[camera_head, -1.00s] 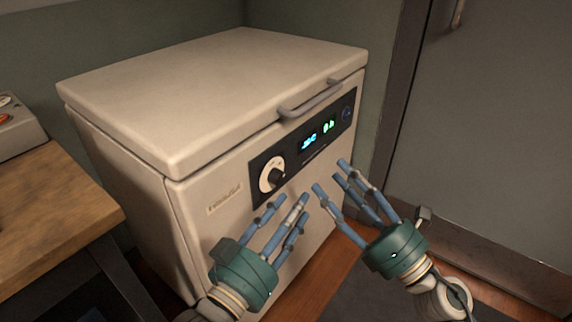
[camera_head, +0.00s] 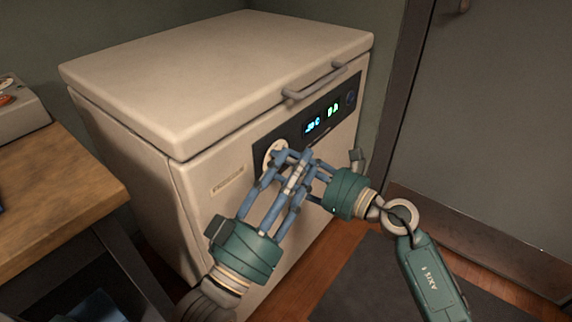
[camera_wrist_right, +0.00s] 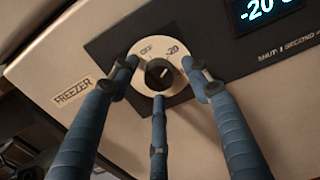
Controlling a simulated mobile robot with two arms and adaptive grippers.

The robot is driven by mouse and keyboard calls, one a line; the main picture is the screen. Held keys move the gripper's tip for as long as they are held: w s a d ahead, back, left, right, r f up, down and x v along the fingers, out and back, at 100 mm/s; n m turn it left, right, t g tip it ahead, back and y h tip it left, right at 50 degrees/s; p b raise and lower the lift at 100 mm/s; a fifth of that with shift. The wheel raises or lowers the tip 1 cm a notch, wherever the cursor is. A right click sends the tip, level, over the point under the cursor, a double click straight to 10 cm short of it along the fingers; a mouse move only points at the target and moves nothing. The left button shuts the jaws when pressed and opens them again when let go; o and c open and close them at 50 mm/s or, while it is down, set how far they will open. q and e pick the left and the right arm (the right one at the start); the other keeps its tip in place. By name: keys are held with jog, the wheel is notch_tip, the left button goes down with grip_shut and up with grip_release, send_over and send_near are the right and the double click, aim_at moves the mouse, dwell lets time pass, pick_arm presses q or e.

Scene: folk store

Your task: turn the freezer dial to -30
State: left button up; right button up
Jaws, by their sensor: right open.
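The freezer (camera_head: 215,85) is a cream chest with a black control panel (camera_head: 345,112) on its front. Its dial (camera_head: 269,154) has a white ring and a dark knob (camera_wrist_right: 158,73). The right wrist view shows OFF and -20 on the ring, and the display (camera_wrist_right: 268,10) reads -20. My right gripper (camera_wrist_right: 158,78) is open, its fingers spread around the knob; contact is unclear. In the head view my right gripper (camera_head: 284,156) partly covers the dial. My left gripper (camera_head: 287,176) is open below the dial, its fingertips overlapping the right fingers in view.
A wooden table (camera_head: 55,190) with a grey device (camera_head: 18,112) stands at the left. A grey door (camera_head: 490,130) is at the right. A bar handle (camera_head: 315,82) sticks out from the freezer lid above the panel.

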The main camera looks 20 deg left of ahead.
pick_arm(q)
jog(key=shift+s+r, duration=0.1)
jog(key=shift+r, duration=0.2)
pick_arm(e)
jog(key=shift+w+a, duration=0.1)
jog(key=shift+a, duration=0.15)
jog(key=c, duration=1.1)
jog(key=shift+c, duration=0.2)
pick_arm(q)
jog(key=shift+f, duration=0.35)
pick_arm(e)
jog(key=shift+f, duration=0.2)
